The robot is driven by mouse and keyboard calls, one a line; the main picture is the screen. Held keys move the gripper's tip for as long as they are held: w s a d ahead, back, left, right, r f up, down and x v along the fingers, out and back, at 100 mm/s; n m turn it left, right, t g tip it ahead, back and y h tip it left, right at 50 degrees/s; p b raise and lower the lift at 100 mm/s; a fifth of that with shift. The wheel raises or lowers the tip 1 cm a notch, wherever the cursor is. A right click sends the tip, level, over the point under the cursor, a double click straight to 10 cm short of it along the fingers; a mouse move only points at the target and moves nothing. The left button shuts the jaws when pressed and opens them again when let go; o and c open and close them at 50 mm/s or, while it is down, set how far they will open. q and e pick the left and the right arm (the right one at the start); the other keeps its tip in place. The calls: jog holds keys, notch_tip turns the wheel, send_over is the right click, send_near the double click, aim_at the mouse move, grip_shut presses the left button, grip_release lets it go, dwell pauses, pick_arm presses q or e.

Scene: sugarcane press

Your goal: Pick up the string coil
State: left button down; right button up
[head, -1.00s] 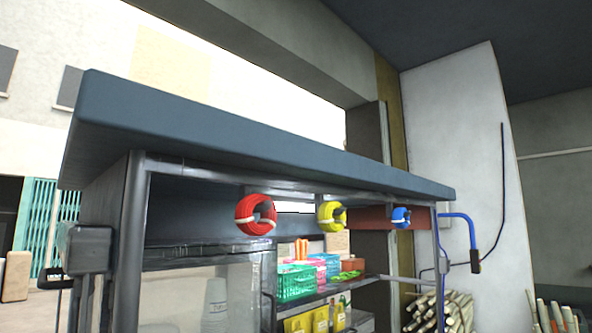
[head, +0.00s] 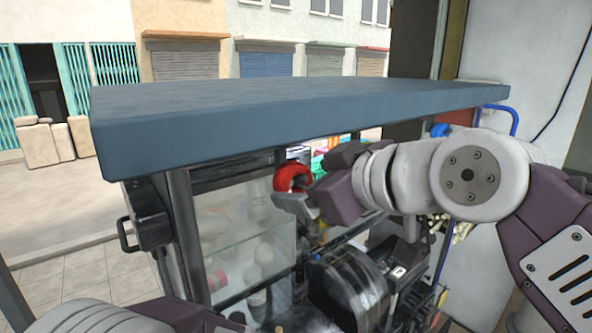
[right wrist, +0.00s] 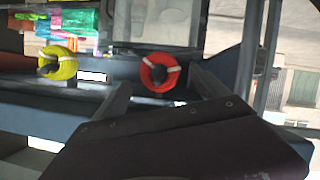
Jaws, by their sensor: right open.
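A red string coil (head: 291,177) with a pale band hangs under the front edge of the blue-grey counter top. It also shows in the right wrist view (right wrist: 160,73), between the two fingers in the picture. My right gripper (head: 302,193) is open beside the red coil and partly covers it in the head view. I cannot tell whether it touches the coil. A yellow coil (right wrist: 57,63) hangs to one side in the right wrist view. A blue coil (head: 440,130) shows farther right in the head view. My left gripper is out of view.
The thick counter top (head: 280,125) overhangs just above my right gripper. A glass case (head: 235,235) stands below it on the left, and dark machinery (head: 350,285) is at the lower middle. A metal post (head: 186,235) stands at the left corner.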

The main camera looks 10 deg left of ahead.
aim_at(299, 182)
jog(key=shift+w+a, duration=0.15)
jog(key=p+x, duration=0.2)
jog(key=p, duration=0.1)
jog(key=shift+w+a, duration=0.25)
jog(key=shift+x, duration=1.2)
jog(key=shift+w+a+f, duration=0.1)
jog(key=shift+f, duration=0.2)
jog(key=shift+s+d+r, duration=0.1)
jog(key=shift+s+d, duration=0.1)
jog(key=shift+d, duration=0.05)
jog(key=c, duration=1.3)
jog(key=shift+c, duration=0.2)
jog(key=shift+w+a+r, duration=0.1)
